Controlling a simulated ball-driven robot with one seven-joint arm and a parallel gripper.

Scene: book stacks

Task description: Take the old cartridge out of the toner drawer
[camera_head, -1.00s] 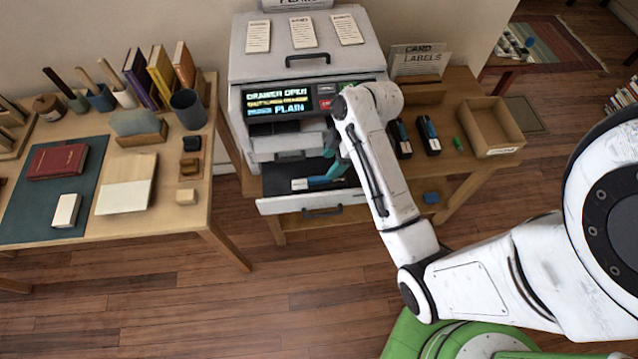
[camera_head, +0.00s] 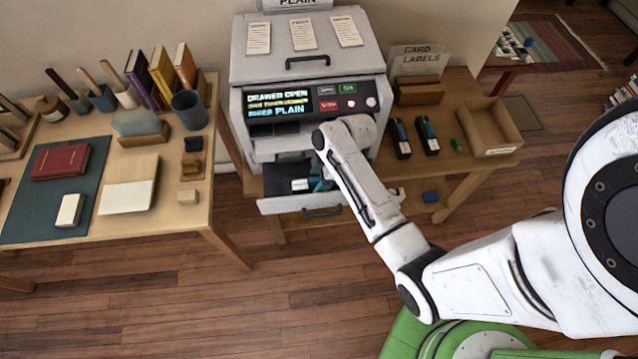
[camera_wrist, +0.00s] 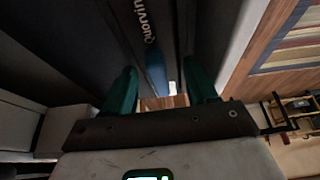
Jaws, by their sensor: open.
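The toner drawer (camera_head: 277,205) is pulled out at the front of the grey printer (camera_head: 305,40). The old cartridge (camera_head: 300,184) lies in the drawer, dark with a pale label, partly hidden by my arm. In the wrist view a dark cartridge with white lettering and a blue end (camera_wrist: 156,72) runs between my fingers. My gripper (camera_wrist: 160,92) is open, with one teal finger on each side of it. I cannot tell whether either finger touches it. In the head view my gripper (camera_head: 319,182) is low at the drawer, mostly hidden behind my wrist.
Two black and blue cartridges (camera_head: 427,136) stand on the table right of the printer, beside a green item (camera_head: 456,145) and an empty wooden tray (camera_head: 489,130). A blue block (camera_head: 430,197) sits below.

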